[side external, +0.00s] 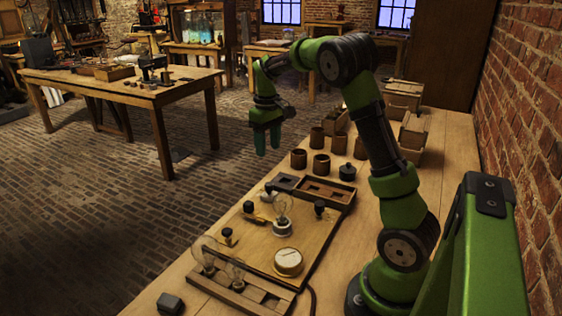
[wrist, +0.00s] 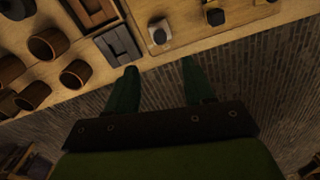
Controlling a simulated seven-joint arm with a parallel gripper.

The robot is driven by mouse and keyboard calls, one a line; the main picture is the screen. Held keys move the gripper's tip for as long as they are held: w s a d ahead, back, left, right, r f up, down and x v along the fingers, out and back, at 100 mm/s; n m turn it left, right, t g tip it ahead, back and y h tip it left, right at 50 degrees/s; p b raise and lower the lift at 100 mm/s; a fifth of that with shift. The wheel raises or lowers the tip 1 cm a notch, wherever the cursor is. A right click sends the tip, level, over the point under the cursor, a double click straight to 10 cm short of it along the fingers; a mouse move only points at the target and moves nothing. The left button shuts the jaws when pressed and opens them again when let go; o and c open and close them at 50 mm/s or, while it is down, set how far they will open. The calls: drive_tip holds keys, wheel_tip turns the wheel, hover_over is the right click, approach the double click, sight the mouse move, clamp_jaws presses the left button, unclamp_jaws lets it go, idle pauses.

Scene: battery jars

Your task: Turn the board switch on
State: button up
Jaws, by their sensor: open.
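The wooden board (side external: 318,240) lies on the workbench in the side external view. A small lever with an orange-brown handle (side external: 257,218), which looks like the switch, sits near its left edge; whether it is on or off is too small to tell. A clear bulb (side external: 283,207) and a round white meter (side external: 288,262) are also on the board. My gripper (side external: 267,150) is open and empty, pointing down, high beyond the board's far end. In the wrist view my gripper (wrist: 160,70) has its fingers apart over the bench edge and floor, with part of the board at the top.
Several brown pots (side external: 321,164) and a dark lidded jar (side external: 347,172) stand beyond the board. A grey slotted block (wrist: 118,45) lies beside a wooden tray (side external: 325,191). Loose bulbs (side external: 205,254) sit in a near rack. A brick wall (side external: 530,130) bounds the right.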

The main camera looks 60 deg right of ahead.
sight(269, 184)
wheel_tip(269, 184, down, 12)
drive_tip(key=shift+f, duration=0.15)
idle(0.3)
clamp_jaws()
drive_tip(key=m, duration=1.2)
idle(0.5)
idle(0.3)
